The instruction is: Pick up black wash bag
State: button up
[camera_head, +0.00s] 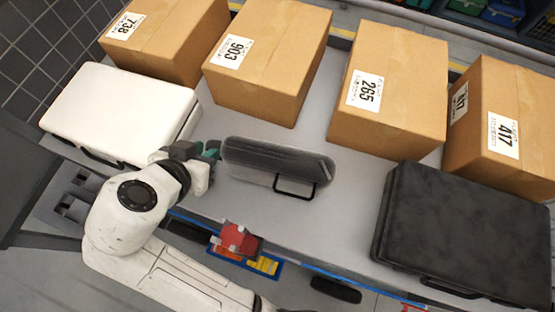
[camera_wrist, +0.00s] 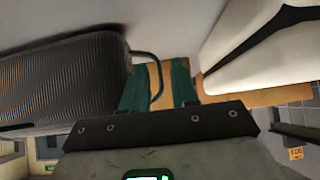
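The black wash bag (camera_head: 272,160) lies on the grey conveyor near the middle of the head view, long and ribbed, with a dark wire-like loop on its front right side. In the wrist view the wash bag (camera_wrist: 60,85) fills the left side, and a dark loop curves from its right end into the space by the fingers. My gripper (camera_head: 211,150) is at the bag's left end. In the wrist view my gripper's green fingers (camera_wrist: 161,68) stand apart with a gap. I cannot tell whether the loop lies between or behind them.
A white case (camera_head: 120,108) is close on the left, also in the wrist view (camera_wrist: 262,40). A black case (camera_head: 465,230) lies on the right. Several cardboard boxes (camera_head: 265,60) line the back. A red item (camera_head: 238,240) is below the front edge. Bare conveyor (camera_head: 350,185) shows right of the bag.

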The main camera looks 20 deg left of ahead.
grip_shut()
dwell(0.6)
